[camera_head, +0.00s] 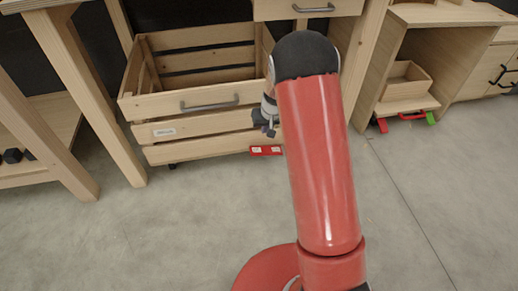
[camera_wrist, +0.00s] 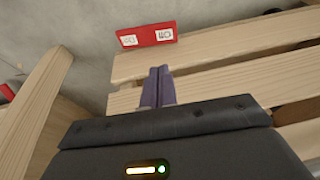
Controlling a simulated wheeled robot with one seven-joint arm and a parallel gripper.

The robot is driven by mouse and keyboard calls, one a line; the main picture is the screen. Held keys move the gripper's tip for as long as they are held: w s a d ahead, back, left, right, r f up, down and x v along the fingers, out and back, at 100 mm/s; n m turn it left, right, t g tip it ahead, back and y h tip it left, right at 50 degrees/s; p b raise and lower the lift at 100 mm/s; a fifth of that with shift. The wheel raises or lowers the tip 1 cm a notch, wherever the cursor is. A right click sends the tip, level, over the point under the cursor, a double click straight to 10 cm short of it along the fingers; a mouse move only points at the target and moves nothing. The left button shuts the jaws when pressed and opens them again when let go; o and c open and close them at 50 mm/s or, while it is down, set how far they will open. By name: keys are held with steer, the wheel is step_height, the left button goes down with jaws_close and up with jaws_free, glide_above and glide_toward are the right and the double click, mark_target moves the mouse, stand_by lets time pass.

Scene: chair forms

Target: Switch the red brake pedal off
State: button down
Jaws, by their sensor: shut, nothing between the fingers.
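A red pedal (camera_head: 265,150) with two white labels sticks out low at the right end of the slatted wooden crate (camera_head: 190,131), just above the floor. In the wrist view the same red pedal (camera_wrist: 147,35) lies beyond my fingertips, a little up and left; its label marks are too small to read surely. My gripper (camera_head: 268,129) is shut and empty, pointing down at the crate's front, with a gap to the pedal in the wrist view (camera_wrist: 158,70). The red arm hides part of the crate's right side.
The crate's front has a dark handle (camera_head: 210,104) and a caster (camera_head: 172,165) below. Table legs (camera_head: 90,110) stand to the left. A cabinet (camera_head: 425,55) at right has a red piece (camera_head: 382,125) and a green piece (camera_head: 430,117) at its base. The floor in front is clear.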

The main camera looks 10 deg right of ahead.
steer(key=b, duration=0.2)
glide_toward(258, 151)
steer(key=x, duration=0.5)
steer(key=shift+w+d+f, duration=0.1)
steer(key=shift+w+d, duration=0.1)
steer(key=shift+d, duration=0.05)
steer(key=shift+a+f, duration=0.15)
steer(key=shift+f, duration=0.5)
